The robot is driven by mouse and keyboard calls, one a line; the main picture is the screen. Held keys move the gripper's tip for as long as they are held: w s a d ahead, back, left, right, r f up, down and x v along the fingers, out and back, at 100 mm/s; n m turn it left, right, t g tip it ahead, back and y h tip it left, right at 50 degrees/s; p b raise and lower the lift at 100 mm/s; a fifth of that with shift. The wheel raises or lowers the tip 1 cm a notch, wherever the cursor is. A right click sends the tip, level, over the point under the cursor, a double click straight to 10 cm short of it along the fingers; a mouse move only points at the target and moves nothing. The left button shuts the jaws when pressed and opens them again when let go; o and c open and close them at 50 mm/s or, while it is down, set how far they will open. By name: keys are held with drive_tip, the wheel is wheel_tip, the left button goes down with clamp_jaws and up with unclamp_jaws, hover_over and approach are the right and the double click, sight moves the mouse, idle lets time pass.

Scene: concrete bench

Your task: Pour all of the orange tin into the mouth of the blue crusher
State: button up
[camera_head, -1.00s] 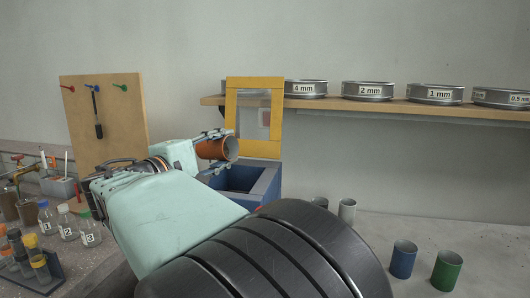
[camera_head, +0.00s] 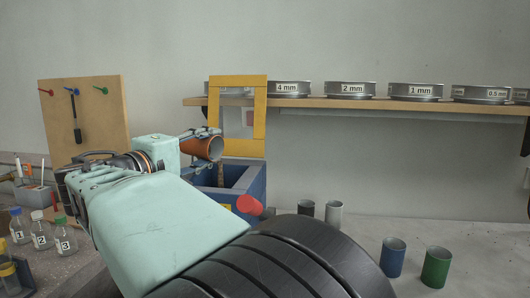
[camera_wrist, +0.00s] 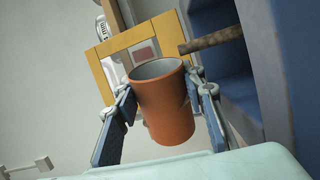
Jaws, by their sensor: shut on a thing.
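My gripper (camera_head: 208,142) is shut on the orange tin (camera_head: 203,149), which it holds in the air close to the blue crusher (camera_head: 257,184). In the head view the tin lies tilted on its side, its round mouth facing right, just above the crusher's open square top. In the wrist view the orange tin (camera_wrist: 165,107) sits between both finger pads, its grey inside showing at the rim. What it holds is not clear. The crusher's yellow-framed lid (camera_head: 260,120) stands raised behind. The blue crusher (camera_wrist: 292,60) also fills the right of the wrist view.
A red knob (camera_head: 249,204) sticks out at the crusher's front. Blue (camera_head: 393,258) and green (camera_head: 437,267) tins stand at the right, with grey ones further back. Labelled sieves rest on a wall shelf (camera_head: 320,103). Bottles (camera_head: 64,236) and a pegboard (camera_head: 85,120) are at the left.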

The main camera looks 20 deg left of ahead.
drive_tip(key=shift+s+d+m+b, duration=0.1)
drive_tip(key=shift+d+m+b, duration=0.15)
drive_tip(key=shift+m+b, duration=0.8)
drive_tip(key=shift+d+m+b, duration=0.2)
drive_tip(key=shift+m+b, duration=0.35)
drive_tip(key=shift+b, duration=0.9)
drive_tip(key=shift+d+r+m+b, duration=0.25)
drive_tip(key=shift+m+b, duration=0.55)
drive_tip(key=shift+b, duration=0.2)
